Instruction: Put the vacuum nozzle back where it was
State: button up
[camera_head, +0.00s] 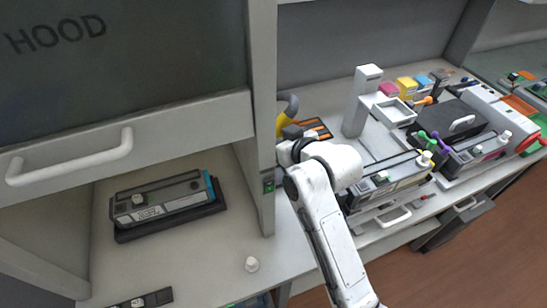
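The vacuum nozzle appears as a yellow piece (284,122) with a grey curved hose (291,101) above it, just right of the hood's side post. The post's edge hides part of it. My white arm reaches up from the bottom, and my gripper (291,134) is at its far end, right beside the lower end of the yellow piece. The fingers are small, dark and partly hidden by my own wrist. I cannot tell whether they touch or hold the nozzle.
The hood post (263,120) stands close left of my gripper. An orange-and-black tray (316,129) and a white stand (361,103) are to the right. A toner cartridge (168,202) lies under the hood sash (120,130). More cartridges crowd the right side.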

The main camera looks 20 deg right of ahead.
notch_tip(320, 180, down, 2)
jog(key=shift+w+f, duration=0.1)
jog(key=shift+f, duration=0.1)
jog(key=shift+f+p, duration=0.3)
jog(key=shift+f, duration=1.75)
jog(key=shift+f, duration=0.15)
jog(key=o, duration=1)
jog(key=shift+o, duration=0.2)
jog(key=shift+r, duration=0.2)
jog(key=b+v, duration=0.1)
jog(key=v, duration=1.1)
